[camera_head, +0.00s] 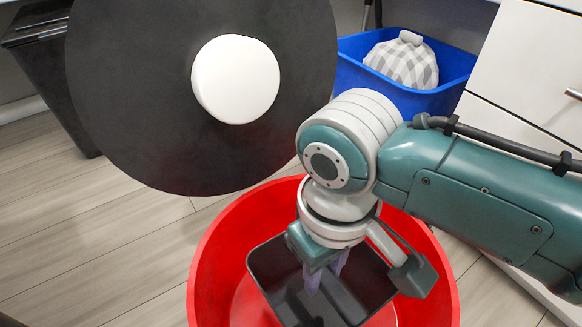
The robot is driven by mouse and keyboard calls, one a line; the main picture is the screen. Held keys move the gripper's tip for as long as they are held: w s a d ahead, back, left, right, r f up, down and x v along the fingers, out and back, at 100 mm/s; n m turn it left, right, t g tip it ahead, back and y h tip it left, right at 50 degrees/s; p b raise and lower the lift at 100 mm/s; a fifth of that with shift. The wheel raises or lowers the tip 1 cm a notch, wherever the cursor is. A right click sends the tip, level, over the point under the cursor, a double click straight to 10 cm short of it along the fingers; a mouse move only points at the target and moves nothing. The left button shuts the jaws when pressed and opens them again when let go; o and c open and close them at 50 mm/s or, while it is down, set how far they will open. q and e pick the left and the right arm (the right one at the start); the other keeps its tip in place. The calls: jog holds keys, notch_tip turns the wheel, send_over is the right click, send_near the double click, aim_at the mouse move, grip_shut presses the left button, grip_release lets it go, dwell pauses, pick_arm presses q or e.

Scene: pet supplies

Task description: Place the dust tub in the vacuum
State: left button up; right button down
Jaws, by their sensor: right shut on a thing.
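A dark grey open rectangular tub (272,262), which looks like the dust tub, shows inside the outline of a large red round tub (207,262) at the bottom centre. My right gripper (326,284) points down into the grey tub and is shut on it. My wrist hides part of the tub's far side, so the exact grip is hard to see. I cannot tell whether the grey tub rests on the red tub's floor or hangs above it. No vacuum can be made out for certain. My left gripper is not in view.
A large black disc (130,100) with a white round piece (236,80) covers the upper left. A blue bin (352,75) holds a checked bag (403,63). A white drawer unit (530,60) stands at right, a black bin (50,90) at left. Lower-left floor is clear.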

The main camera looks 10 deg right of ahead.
notch_tip(320, 180, down, 4)
jog(key=b, duration=0.3)
jog(key=shift+f, duration=0.1)
jog(key=c, duration=0.7)
grip_release()
jog(key=shift+o, duration=0.2)
